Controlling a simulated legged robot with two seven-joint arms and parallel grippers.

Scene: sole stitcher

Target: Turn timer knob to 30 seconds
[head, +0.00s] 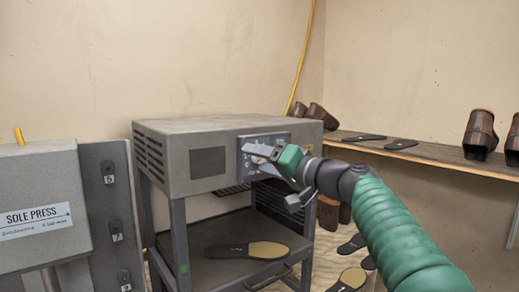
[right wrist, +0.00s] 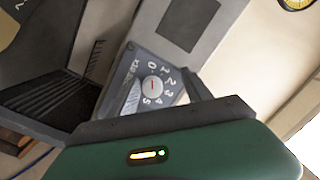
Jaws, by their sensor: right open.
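The timer knob (right wrist: 152,86) is a small pale disc with a red mark, on a dial numbered 0 to 5 in the right wrist view. I cannot tell exactly which number the mark points at. The dial sits on a grey panel (right wrist: 165,62), which is also on the front of the grey machine box (head: 180,180) in the head view, partly hidden by my gripper. My right gripper (head: 265,172) is open in front of the panel. In the right wrist view its dark fingers (right wrist: 157,82) lie on either side of the dial, with nothing held.
A sole press (head: 40,215) stands at the left. A shelf under the box holds a sole (head: 248,250). A wooden shelf (head: 425,152) with soles and brown shoes runs along the right wall. More soles (head: 350,280) lie low beside the machine.

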